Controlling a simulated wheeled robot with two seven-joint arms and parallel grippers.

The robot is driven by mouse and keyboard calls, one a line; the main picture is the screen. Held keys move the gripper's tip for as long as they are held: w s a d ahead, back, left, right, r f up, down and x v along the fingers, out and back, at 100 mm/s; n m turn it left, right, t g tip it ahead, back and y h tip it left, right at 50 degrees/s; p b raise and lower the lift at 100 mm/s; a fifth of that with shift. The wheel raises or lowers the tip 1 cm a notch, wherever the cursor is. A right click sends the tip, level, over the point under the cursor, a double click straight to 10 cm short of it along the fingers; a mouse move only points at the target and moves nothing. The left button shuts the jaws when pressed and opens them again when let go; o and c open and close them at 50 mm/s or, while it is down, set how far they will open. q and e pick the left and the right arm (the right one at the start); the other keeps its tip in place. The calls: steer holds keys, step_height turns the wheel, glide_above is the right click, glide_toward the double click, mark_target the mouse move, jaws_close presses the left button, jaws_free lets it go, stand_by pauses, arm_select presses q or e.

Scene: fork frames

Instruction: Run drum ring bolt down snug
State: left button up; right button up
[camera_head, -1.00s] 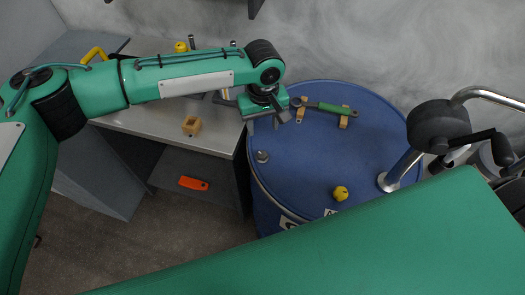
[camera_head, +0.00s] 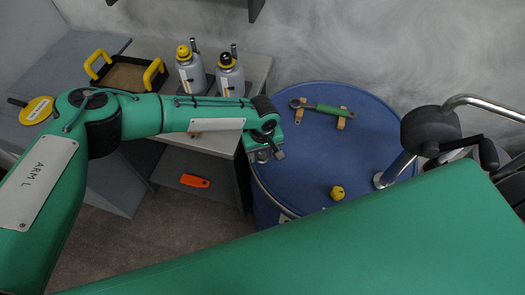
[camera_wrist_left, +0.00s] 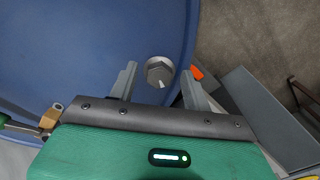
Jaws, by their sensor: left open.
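The blue drum (camera_head: 320,165) stands right of the bench. A grey hex-headed bolt (camera_wrist_left: 160,71) sits near the edge of its lid, and it shows partly beside my gripper in the head view (camera_head: 261,156). My left gripper (camera_wrist_left: 158,73) is open, with one finger on each side of the bolt and gaps between. In the head view the left gripper (camera_head: 270,155) is over the drum's left edge. A green-handled wrench (camera_head: 325,108) lies across two wooden blocks at the lid's back. My right gripper is not in view.
A yellow knob-like piece (camera_head: 338,192) lies on the lid, and a pump with a metal pipe (camera_head: 430,130) rises at right. The bench holds two bottles (camera_head: 191,72) and a yellow-handled tray (camera_head: 125,75). An orange object (camera_head: 195,181) lies on the lower shelf. The lid's middle is clear.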

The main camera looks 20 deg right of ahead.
arm_select(q)
steer(key=c, duration=1)
steer(key=shift+m, duration=0.3)
